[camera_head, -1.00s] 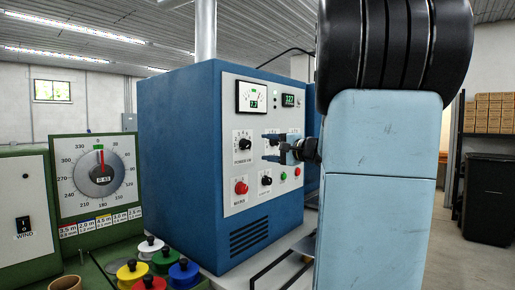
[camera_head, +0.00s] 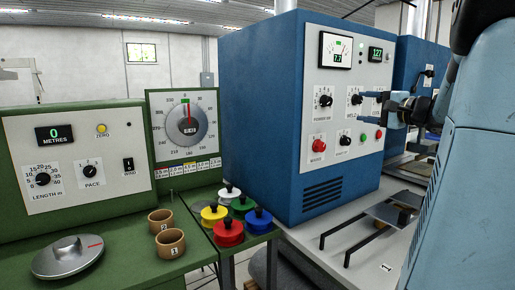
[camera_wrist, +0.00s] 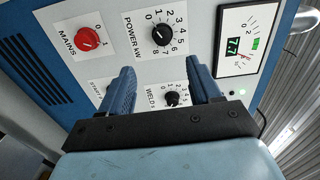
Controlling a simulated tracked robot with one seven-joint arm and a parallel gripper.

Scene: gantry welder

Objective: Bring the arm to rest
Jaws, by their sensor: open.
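My gripper (camera_head: 364,109) is open and empty, at the right of the head view in front of the blue welder cabinet's (camera_head: 262,120) control panel. In the wrist view my gripper (camera_wrist: 160,82) has its two blue fingers apart, with the weld knob (camera_wrist: 172,98) showing between them. I cannot tell whether the fingertips touch the panel. My light-blue arm fills the right edge of the head view and hides part of the panel and of what stands behind.
A green console (camera_head: 80,170) with knobs and a round dial (camera_head: 187,124) stands at left. Coloured spools (camera_head: 229,232) and brown cups (camera_head: 170,243) sit in front. A black rail frame (camera_head: 350,236) lies on the pale table at right. A second blue cabinet (camera_head: 412,72) stands behind.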

